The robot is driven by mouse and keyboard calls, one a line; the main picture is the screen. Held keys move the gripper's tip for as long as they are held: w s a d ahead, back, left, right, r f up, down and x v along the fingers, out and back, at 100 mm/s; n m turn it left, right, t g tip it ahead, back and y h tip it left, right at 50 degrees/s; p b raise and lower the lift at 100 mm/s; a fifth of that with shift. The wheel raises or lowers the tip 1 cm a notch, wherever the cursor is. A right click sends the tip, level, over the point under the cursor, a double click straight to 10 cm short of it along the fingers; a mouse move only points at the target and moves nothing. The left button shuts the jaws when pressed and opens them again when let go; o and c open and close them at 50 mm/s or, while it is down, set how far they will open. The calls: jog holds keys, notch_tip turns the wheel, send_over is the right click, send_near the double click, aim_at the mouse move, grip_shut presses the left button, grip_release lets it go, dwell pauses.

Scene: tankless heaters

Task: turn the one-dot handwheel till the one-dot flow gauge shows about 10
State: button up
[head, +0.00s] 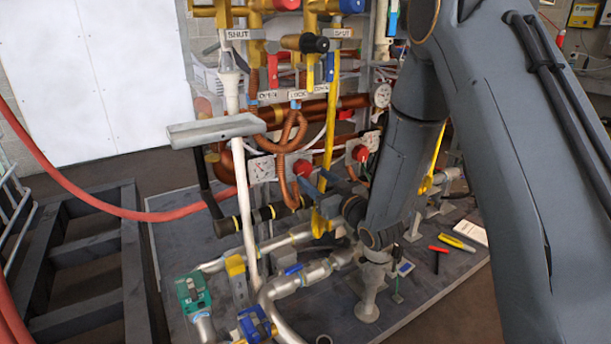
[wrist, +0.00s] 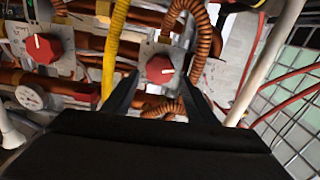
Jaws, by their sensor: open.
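A red handwheel (wrist: 160,68) with a white mark sits on a pale plate, in line with the gap between my fingers in the wrist view. My gripper (wrist: 162,92) is open, with one dark finger on each side below the wheel; contact cannot be told. A second red handwheel (wrist: 42,47) is at the left, with a round white dial (wrist: 32,97) below it. In the head view two red handwheels show, one at the left (head: 303,168) and one at the right (head: 360,153). A round gauge (head: 382,95) is at upper right. Dots and readings are too small to tell.
A yellow pipe (wrist: 114,50) and a coiled copper pipe (wrist: 204,45) run close on either side of the wheel. A white pipe (head: 240,190) and a grey tray (head: 215,130) stand at the left. Tools (head: 457,243) lie on the base plate at the right.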

aim_at(305, 171)
jog(key=x, duration=0.5)
jog(key=shift+w+a+b, duration=0.2)
jog(key=shift+w+b, duration=0.05)
jog(key=shift+b, duration=0.1)
jog(key=shift+c, duration=0.4)
jog(key=c, duration=0.7)
